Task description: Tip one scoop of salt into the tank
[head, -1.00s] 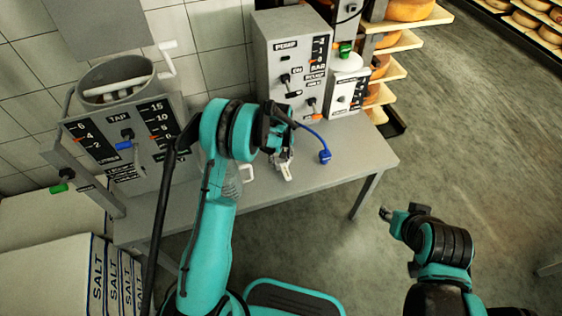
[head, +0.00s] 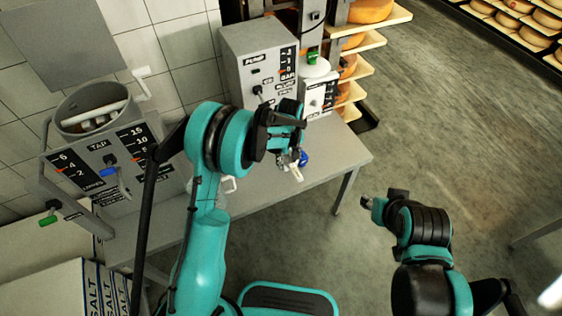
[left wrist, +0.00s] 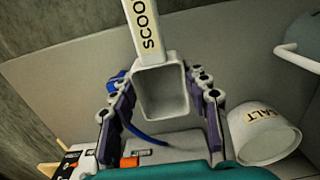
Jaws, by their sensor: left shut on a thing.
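My left gripper (head: 290,160) is shut on the white scoop (head: 296,173) above the grey table. In the left wrist view the scoop (left wrist: 150,30) stands between both fingers (left wrist: 160,98), with its lettered handle pointing up. Its box-shaped bowl shows a plain grey inside, and I see no salt in it. A white salt tub (left wrist: 262,135) is on the right of that view; in the head view my arm mostly hides it. The open round tank (head: 92,112) is at the left, behind the tap panel. My right gripper (head: 370,203) is off the table's right side, too small to read.
The pump box (head: 262,60) and a smaller white unit (head: 318,95) stand at the table's back. A blue plug (head: 304,158) is close by my left gripper. Salt sacks (head: 100,290) lie front left. The table's (head: 335,160) right end is clear.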

